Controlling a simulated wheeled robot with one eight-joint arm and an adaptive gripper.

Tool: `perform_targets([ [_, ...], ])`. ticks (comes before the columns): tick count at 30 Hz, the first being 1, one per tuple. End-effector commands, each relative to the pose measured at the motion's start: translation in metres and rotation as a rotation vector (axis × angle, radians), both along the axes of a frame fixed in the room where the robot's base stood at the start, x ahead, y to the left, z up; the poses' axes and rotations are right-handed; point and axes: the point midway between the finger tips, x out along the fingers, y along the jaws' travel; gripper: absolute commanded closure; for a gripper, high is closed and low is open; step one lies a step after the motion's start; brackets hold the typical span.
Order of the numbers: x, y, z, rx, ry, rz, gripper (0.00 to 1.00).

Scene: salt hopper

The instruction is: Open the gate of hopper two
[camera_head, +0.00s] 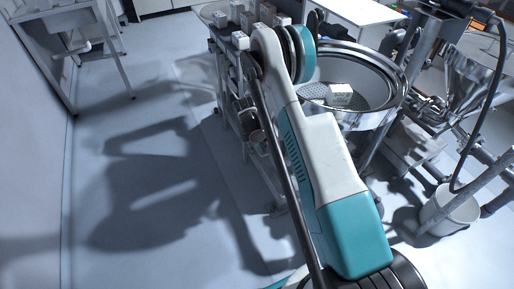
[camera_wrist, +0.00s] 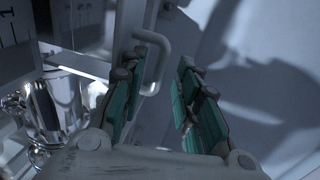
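In the wrist view my gripper (camera_wrist: 166,64) is open, its two green-padded fingers apart. A pale bent bar handle (camera_wrist: 163,50) stands beyond and partly between the fingertips, closer to the left finger. I cannot tell whether it touches a finger. The handle is fixed to a pale upright plate (camera_wrist: 128,30). A shiny steel funnel-like vessel (camera_wrist: 52,105) is at the left. A panel (camera_wrist: 15,40) with dark marks, one like a "1", is at the upper left. In the head view a steel hopper cone (camera_head: 472,82) shows at the right. I cannot make out a number two or its gate.
A large round steel pan (camera_head: 386,100) holds a white box (camera_head: 340,95). A cart with pale blocks (camera_head: 240,40) stands behind my arm. A white bucket (camera_head: 450,212) and pipes are at the right. The floor at left is clear, with shadows.

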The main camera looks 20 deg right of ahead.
Motion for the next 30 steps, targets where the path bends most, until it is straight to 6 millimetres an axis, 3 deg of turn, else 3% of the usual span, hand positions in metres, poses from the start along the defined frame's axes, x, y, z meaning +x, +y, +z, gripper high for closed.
perform_targets([
  [8, 0.000, 0.001, 0.008, 0.000, 0.000, 0.000, 0.70],
  [21, -0.001, 0.017, 0.085, 0.000, 0.000, 0.001, 0.70],
  [30, -0.001, 0.023, 0.115, 0.000, 0.000, 0.000, 0.70],
])
